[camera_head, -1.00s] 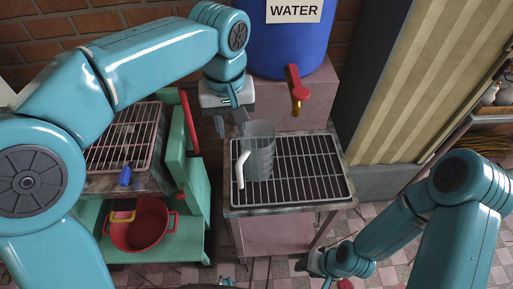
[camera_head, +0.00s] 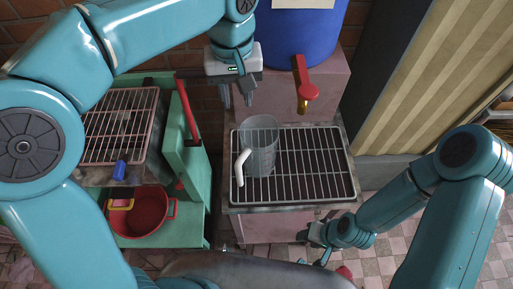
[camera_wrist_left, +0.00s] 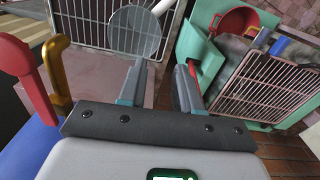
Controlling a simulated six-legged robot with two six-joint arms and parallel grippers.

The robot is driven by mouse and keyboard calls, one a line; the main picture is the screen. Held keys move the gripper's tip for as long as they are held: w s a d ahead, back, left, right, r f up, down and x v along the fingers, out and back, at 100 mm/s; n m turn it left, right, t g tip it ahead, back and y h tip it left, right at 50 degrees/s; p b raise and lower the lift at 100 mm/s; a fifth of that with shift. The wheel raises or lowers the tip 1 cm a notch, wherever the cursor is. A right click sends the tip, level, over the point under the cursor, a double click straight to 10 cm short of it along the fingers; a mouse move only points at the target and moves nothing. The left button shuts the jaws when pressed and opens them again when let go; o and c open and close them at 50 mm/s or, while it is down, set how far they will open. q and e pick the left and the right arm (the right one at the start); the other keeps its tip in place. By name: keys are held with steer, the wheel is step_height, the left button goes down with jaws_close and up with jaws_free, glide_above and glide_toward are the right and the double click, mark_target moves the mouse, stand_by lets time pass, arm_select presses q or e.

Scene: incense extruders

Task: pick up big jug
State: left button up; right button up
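The big jug (camera_head: 262,150) is clear with a white handle (camera_head: 241,168) on its left side. It stands upright on a wire rack (camera_head: 310,165) under the blue water barrel. My left gripper (camera_head: 237,101) is open and empty, behind and slightly left of the jug, apart from it. In the left wrist view the jug (camera_wrist_left: 136,32) shows beyond the spread fingers (camera_wrist_left: 160,82), nearer the left finger. My right gripper (camera_head: 312,246) is low, in front of the rack stand near the floor; its fingers are too small to read.
The blue barrel (camera_head: 300,35) has a red tap (camera_head: 307,90) close to the right of my left gripper. A green cart (camera_head: 192,160) with a second rack (camera_head: 122,125) and a red pot (camera_head: 150,215) stands at left. The right part of the jug's rack is clear.

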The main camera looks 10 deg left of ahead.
mark_target(243, 141)
arm_select(q)
steer(key=f, duration=1.6)
steer(key=shift+s+d+f+p, duration=0.1)
steer(key=shift+d+f+p, duration=0.1)
steer(key=shift+d+p, duration=0.1)
steer(key=shift+s, duration=0.15)
jaws_close()
